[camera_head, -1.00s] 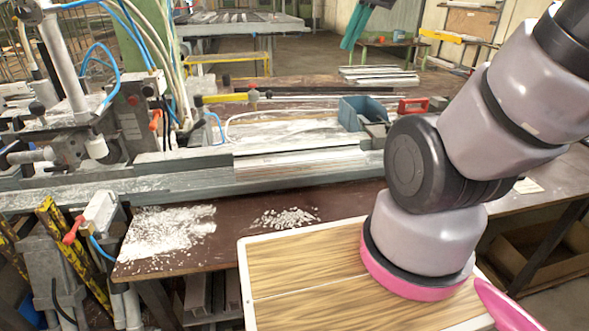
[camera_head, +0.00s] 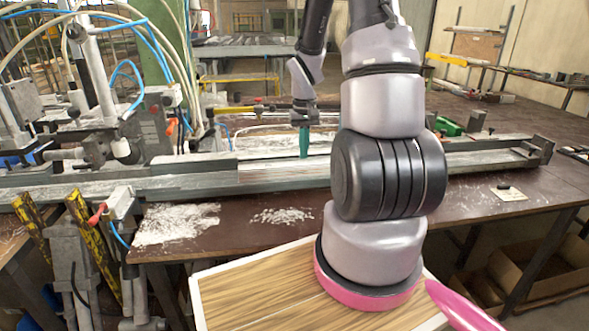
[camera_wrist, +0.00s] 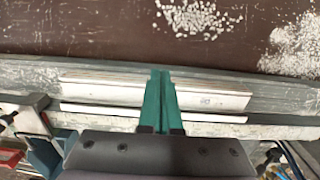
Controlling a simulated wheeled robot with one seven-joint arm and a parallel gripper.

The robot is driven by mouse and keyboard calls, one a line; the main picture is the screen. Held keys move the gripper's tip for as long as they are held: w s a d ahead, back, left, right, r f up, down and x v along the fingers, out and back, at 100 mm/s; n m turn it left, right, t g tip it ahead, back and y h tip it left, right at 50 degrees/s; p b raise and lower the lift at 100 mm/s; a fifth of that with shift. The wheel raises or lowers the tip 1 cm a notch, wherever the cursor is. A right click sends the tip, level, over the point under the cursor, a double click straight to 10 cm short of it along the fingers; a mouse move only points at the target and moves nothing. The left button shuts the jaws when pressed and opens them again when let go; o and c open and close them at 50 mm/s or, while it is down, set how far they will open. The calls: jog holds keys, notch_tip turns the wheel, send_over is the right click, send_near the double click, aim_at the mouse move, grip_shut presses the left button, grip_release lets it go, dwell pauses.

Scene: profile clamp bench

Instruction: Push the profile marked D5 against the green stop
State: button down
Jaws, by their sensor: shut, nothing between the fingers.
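A pale metal profile (camera_head: 268,178) lies along the long grey rail on the bench. In the wrist view the profile (camera_wrist: 103,88) runs across the picture, and its middle is hidden behind my fingers. A small mark on its right part is too small to read, so I cannot confirm D5. My gripper (camera_head: 304,155) has green fingers, closed together and empty, pointing down at the rail. In the wrist view the gripper (camera_wrist: 160,72) overlaps the profile; I cannot tell whether it touches. I cannot identify a green stop for certain; a small green object (camera_head: 447,127) sits behind the rail at right.
A thin white strip (camera_wrist: 90,110) lies parallel to the profile. A clamp machine with blue hoses (camera_head: 155,118) stands at the rail's left. White chips (camera_head: 178,222) lie on the brown bench top in front. The rail ends in a grey block (camera_head: 541,147) at right.

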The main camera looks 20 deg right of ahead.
aim_at(300, 166)
notch_tip(300, 166, down, 10)
jog(key=shift+a+r, duration=0.1)
jog(key=shift+r, duration=0.15)
jog(key=w, duration=0.1)
jog(key=w+d, duration=0.1)
jog(key=w, duration=0.1)
jog(key=shift+f, duration=0.1)
jog(key=shift+w+d, duration=0.1)
jog(key=shift+w, duration=0.35)
jog(key=shift+w+d, duration=0.2)
jog(key=shift+w, duration=0.35)
jog(key=shift+w+d, duration=0.15)
jog(key=shift+w, duration=0.4)
jog(key=shift+s, duration=0.1)
